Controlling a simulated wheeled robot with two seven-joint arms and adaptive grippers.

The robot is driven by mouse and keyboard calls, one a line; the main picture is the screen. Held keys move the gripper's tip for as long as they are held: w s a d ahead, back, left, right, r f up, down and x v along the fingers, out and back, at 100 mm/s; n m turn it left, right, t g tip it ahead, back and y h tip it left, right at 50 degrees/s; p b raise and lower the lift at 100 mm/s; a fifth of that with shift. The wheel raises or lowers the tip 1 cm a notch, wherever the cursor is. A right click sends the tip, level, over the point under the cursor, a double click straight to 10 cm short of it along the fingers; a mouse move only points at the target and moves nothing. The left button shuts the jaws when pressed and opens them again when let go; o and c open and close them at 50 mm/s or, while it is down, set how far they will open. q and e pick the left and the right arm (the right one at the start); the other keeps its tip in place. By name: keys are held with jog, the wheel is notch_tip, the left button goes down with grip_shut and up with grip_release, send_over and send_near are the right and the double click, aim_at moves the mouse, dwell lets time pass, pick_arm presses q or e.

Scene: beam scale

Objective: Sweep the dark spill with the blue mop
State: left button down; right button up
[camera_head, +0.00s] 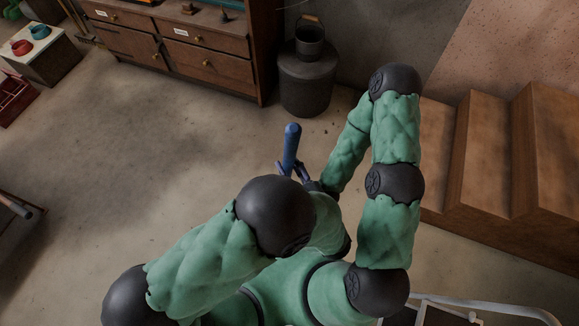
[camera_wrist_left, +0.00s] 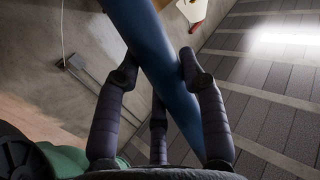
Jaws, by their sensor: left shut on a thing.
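The blue mop's handle (camera_head: 291,145) stands up near the middle of the head view, just beyond my left elbow. In the left wrist view the blue handle (camera_wrist_left: 155,50) runs diagonally between the dark fingers of my left gripper (camera_wrist_left: 158,72), which is shut on it. Dark fingers (camera_head: 293,171) also show at the handle's lower visible part in the head view. My right arm folds down to the same place, and its gripper cannot be clearly told apart there. The mop's head is hidden or out of view. No dark spill can be clearly made out.
A wooden drawer cabinet (camera_head: 203,42) stands at the back, beside a dark drum (camera_head: 307,85) with a bucket (camera_head: 310,38) on top. Wooden steps (camera_head: 490,165) rise at the right. The concrete floor (camera_head: 150,150) at left-centre is clear.

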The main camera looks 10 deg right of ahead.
pick_arm(q)
jog(key=shift+s+a+f+m+h, duration=0.15)
jog(key=shift+a+f+m+h, duration=0.15)
jog(key=shift+a+f+m, duration=0.5)
jog(key=shift+w+a+f, duration=0.1)
jog(key=shift+w+a, duration=0.15)
jog(key=shift+w, duration=0.05)
jog(key=w+a+b, duration=0.1)
jog(key=w+a, duration=0.6)
jog(key=w, duration=0.6)
jog(key=shift+w+a+r+n, duration=0.15)
jog(key=shift+w+r+n, duration=0.05)
jog(key=shift+r+n, duration=0.1)
pick_arm(e)
jog(key=shift+s+f, duration=0.2)
jog(key=shift+f, duration=0.25)
